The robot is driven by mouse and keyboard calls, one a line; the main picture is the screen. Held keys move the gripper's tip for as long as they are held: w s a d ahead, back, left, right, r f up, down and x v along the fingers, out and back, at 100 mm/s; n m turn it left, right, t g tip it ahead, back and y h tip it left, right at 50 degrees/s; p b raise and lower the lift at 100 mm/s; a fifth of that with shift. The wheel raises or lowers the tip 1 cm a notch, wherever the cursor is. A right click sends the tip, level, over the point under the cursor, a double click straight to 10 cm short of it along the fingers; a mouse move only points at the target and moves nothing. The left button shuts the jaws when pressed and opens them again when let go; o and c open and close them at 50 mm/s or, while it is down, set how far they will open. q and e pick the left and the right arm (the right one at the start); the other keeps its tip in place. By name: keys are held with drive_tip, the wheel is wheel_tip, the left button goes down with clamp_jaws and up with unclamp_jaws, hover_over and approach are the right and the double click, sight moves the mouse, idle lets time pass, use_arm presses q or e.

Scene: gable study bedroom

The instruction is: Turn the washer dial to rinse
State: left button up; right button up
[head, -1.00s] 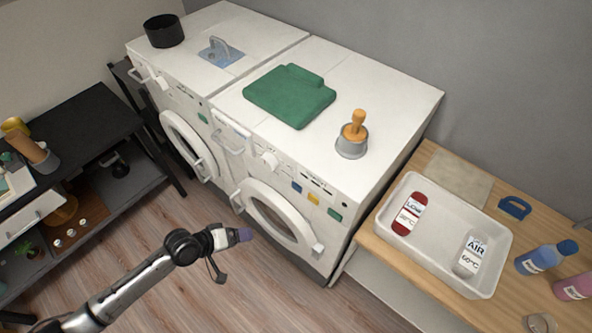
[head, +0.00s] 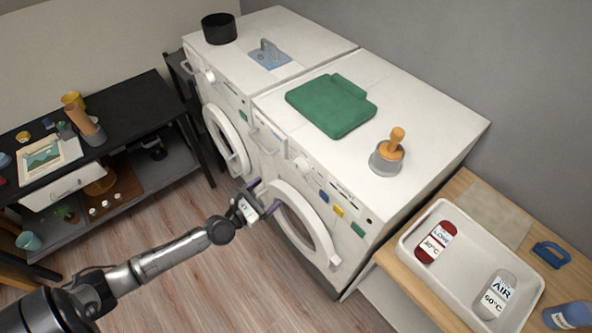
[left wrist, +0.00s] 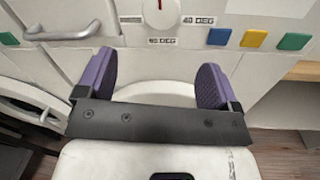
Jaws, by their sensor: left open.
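Two white front-loading machines stand side by side. The right machine (head: 430,110) has a round white dial (head: 302,166) high on its front. In the left wrist view the dial (left wrist: 161,12) is cut by the top edge and shows a red mark pointing up, with labels "40 DEG" and "60 DEG" beside and below it. No rinse label is readable. My left gripper (head: 264,195) is open and empty in front of this machine, below the dial and apart from it. Its purple fingers (left wrist: 155,78) frame the panel under the dial. My right gripper is not in view.
A bar handle (left wrist: 62,31) is left of the dial; blue, yellow and green buttons (left wrist: 253,38) are right. The round door (head: 300,225) is below. A white tray (head: 405,245) stands right.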

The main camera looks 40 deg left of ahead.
sight(297, 171)
use_arm(q)
drive_tip(key=w, duration=0.3)
drive_tip(key=w+d, duration=0.1)
drive_tip(key=w, duration=0.6)
drive_tip(key=shift+w+d+p, duration=0.15)
drive_tip(key=shift+w+p, duration=0.15)
drive_tip(key=shift+w, duration=0.1)
drive_tip(key=shift+w+d, duration=0.1)
drive_tip(key=shift+w, duration=0.65)
drive_tip(key=c, duration=0.9)
drive_tip(key=shift+m, duration=0.3)
